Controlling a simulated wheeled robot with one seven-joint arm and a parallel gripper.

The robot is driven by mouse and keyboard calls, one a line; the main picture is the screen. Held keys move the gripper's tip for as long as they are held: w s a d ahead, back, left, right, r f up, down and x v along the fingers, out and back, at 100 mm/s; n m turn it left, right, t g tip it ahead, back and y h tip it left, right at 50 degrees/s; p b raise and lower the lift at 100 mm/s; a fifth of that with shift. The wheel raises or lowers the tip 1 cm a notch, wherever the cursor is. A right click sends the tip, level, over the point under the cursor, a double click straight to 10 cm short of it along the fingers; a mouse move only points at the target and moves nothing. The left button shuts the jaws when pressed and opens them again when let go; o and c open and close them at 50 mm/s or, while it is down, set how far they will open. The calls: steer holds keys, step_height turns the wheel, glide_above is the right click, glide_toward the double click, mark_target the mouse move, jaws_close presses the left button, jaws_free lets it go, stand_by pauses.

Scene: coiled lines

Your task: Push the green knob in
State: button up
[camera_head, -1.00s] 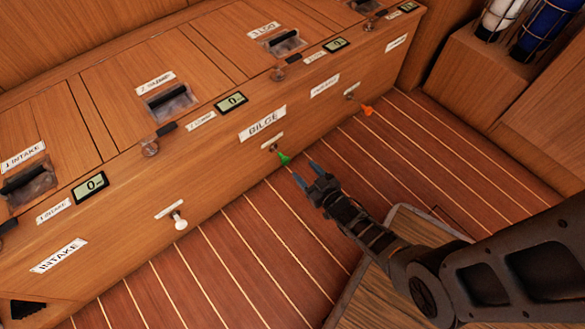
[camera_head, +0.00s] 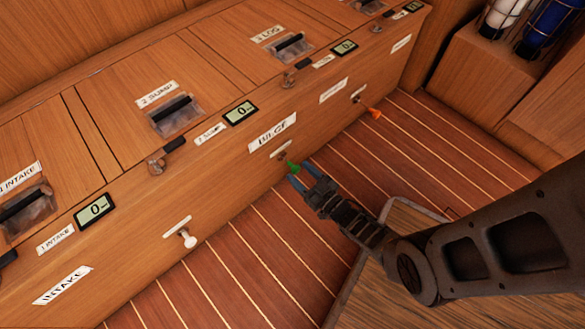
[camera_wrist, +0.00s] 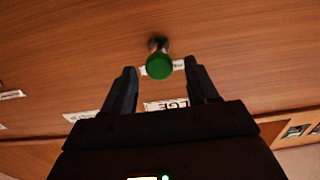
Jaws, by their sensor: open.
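The green knob (camera_head: 293,167) sticks out of the wooden front panel under the BILGE label (camera_head: 272,131). In the wrist view the green knob (camera_wrist: 159,65) shows its round end on a short metal stem, standing out from the panel. My gripper (camera_head: 299,171) is open, with its two blue-tipped fingers close to the knob in the head view. In the wrist view my gripper (camera_wrist: 160,76) has one finger on each side of the knob's image. I cannot tell whether a finger touches it.
A white knob (camera_head: 187,238) stands out of the panel at left, and an orange knob (camera_head: 374,113) at right. Lidded boxes with displays (camera_head: 240,113) line the panel's top. The striped floor (camera_head: 250,250) before the panel is clear.

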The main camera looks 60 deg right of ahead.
steer(key=shift+w+d, duration=0.1)
steer(key=shift+w, duration=0.05)
jaws_close()
stand_by(0.4)
